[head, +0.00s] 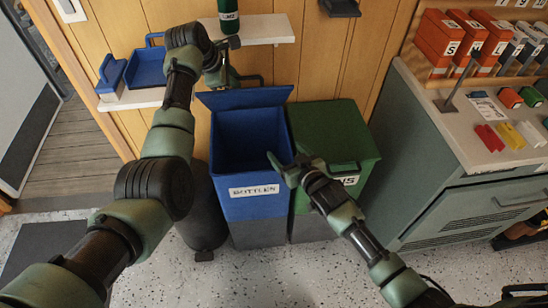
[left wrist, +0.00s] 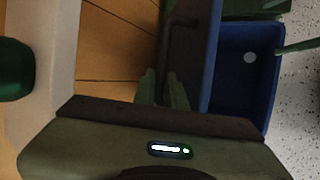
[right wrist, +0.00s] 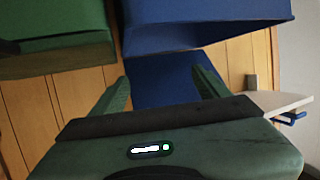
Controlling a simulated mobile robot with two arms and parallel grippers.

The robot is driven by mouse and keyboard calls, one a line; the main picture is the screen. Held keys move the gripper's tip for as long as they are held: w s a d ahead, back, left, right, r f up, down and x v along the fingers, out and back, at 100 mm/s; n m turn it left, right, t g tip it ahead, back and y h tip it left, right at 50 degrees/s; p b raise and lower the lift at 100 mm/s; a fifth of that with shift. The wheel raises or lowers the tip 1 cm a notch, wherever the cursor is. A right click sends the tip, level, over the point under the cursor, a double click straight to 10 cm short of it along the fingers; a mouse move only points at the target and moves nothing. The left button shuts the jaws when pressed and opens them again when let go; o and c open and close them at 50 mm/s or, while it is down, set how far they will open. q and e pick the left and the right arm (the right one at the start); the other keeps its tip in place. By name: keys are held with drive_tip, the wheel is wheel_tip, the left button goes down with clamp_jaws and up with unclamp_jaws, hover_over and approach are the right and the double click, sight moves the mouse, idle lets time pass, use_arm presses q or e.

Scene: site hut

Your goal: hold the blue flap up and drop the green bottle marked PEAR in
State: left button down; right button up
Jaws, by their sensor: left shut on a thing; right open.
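The blue bin (head: 247,160) labelled BOTTLES stands in the middle with its blue flap (head: 245,97) raised at the back. My left gripper (head: 225,78) is shut on the flap, behind its raised edge; the exact grip is partly hidden. The left wrist view shows the flap (left wrist: 210,55) edge-on beside the open bin (left wrist: 246,80). A green bottle (head: 229,16) stands on the wall shelf above; its label is too small to read surely. It also shows in the left wrist view (left wrist: 14,70). My right gripper (head: 284,165) is open and empty over the bin's front right side.
A green lidded bin (head: 330,135) stands right of the blue one. The wall shelf (head: 265,30) is just above my left gripper. A blue tray (head: 148,67) sits on the lower left shelf. A grey cabinet (head: 440,150) bounds the right.

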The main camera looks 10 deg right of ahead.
use_arm(q)
drive_tip(key=shift+s+d, duration=0.1)
drive_tip(key=shift+d, duration=0.25)
use_arm(e)
drive_tip(key=s+d+r, duration=0.1)
drive_tip(key=s+d, duration=0.6)
drive_tip(key=shift+r, duration=0.2)
drive_tip(key=shift+a+r, duration=0.1)
drive_tip(key=shift+a, duration=0.05)
use_arm(q)
drive_tip(key=s+f+m+t, duration=0.1)
drive_tip(key=s+f+t, duration=0.3)
drive_tip(key=f, duration=0.5)
drive_tip(key=s+f+m+t+h, duration=0.1)
drive_tip(key=s+f+t, duration=0.4)
drive_tip(key=s+f, duration=0.3)
drive_tip(key=shift+s+f, duration=0.4)
drive_tip(key=shift+f, duration=0.5)
use_arm(e)
drive_tip(key=s+a+r, duration=0.2)
drive_tip(key=a+r, duration=0.2)
drive_tip(key=r, duration=0.1)
drive_tip(key=shift+s+a+r, duration=0.15)
drive_tip(key=shift+s+a, duration=0.05)
drive_tip(key=shift+a, duration=0.2)
